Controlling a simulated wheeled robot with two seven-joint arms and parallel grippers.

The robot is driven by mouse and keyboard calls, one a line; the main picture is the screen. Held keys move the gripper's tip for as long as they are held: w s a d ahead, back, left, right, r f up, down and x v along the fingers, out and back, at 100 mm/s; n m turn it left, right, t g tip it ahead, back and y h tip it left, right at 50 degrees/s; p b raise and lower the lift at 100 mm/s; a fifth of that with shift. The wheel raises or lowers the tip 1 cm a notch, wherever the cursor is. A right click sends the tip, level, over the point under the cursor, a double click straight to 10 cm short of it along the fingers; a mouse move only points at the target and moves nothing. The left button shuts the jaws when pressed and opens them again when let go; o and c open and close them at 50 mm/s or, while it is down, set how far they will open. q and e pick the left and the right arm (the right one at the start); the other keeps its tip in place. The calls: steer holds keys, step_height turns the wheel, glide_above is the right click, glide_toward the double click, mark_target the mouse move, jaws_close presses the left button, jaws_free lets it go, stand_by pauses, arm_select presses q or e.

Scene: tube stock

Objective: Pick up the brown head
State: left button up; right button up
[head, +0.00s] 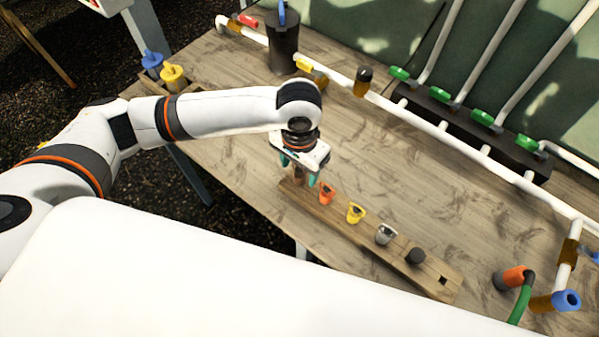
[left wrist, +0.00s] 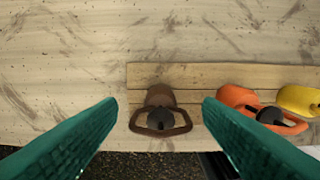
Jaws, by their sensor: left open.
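The brown head (left wrist: 159,98) sits at the left end of a wooden rack in the left wrist view, with a dark round centre and a loop at its front. In the head view the brown head (head: 299,173) is partly hidden by my left gripper (head: 304,178). My left gripper is open above it; in the left wrist view its green fingers (left wrist: 160,105) stand on either side of the head, with a gap on both sides. My right gripper is not in view.
The rack (head: 330,213) also holds an orange head (head: 327,193), a yellow head (head: 356,213), a grey head (head: 386,234) and a black head (head: 415,256). The orange one is close to my right-hand finger in the left wrist view. White pipes with green valves run along the back.

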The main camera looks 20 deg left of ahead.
arm_select(q)
steer(key=c, duration=1)
step_height(320, 180, up, 10)
steer(key=shift+r, duration=0.1)
steer(key=shift+c, duration=0.2)
step_height(320, 180, up, 5)
steer(key=p, duration=0.6)
stand_by(0.6)
